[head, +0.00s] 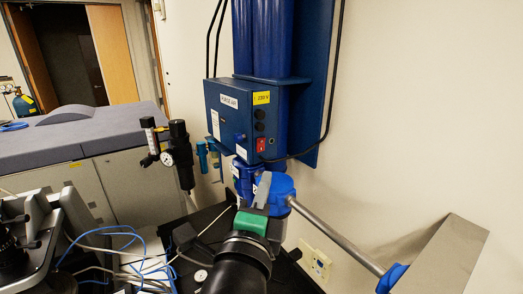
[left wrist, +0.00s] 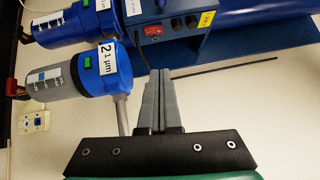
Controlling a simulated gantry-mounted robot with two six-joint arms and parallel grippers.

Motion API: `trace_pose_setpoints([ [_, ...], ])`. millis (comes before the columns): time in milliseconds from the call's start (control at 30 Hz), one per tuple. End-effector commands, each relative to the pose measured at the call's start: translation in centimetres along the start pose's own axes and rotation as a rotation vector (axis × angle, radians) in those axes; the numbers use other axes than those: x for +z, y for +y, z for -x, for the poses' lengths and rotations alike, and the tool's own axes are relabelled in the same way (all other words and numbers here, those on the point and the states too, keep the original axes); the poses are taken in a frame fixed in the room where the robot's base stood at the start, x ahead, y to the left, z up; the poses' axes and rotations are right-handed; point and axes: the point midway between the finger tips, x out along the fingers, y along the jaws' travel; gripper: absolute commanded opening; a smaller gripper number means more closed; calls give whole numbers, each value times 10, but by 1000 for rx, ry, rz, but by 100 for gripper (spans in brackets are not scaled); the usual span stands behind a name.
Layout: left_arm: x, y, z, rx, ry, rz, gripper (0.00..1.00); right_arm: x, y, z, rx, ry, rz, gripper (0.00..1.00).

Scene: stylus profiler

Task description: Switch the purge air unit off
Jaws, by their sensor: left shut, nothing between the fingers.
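The purge air unit (head: 228,118) is a blue box on the wall below tall blue cylinders, with a "PURGE AIR" label and a yellow voltage sticker. Its red switch (head: 261,144) is low on the front face, under dark round fittings. In the left wrist view the box appears turned sideways at the top, with the red switch (left wrist: 152,30) beyond my fingertips. My left gripper (head: 264,180) is shut and empty, its grey fingers below the switch in the head view. They appear apart from the switch. The switch's rocker position is too small to tell. My right gripper is out of view.
Blue filter housings (left wrist: 95,70) hang below the unit, close to my fingers in the picture. A metal pipe (head: 335,238) runs down to the right. A black regulator with gauge (head: 180,155) stands left. A black cable (head: 327,115) loops at the unit's right.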

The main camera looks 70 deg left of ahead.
Motion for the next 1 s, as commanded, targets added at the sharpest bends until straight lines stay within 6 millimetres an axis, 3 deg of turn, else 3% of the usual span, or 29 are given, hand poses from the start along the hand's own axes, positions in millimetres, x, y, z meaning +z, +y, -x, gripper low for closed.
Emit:
trace_pose_setpoints([
  [433,2,-2,-92,4,-6,-5,0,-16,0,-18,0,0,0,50],
  [500,12,-3,-101,3,-6,-2,0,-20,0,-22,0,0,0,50],
  [700,27,-1,-116,3,-3,0,0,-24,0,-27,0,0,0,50],
  [1000,29,1,-118,2,0,0,0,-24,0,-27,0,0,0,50],
])
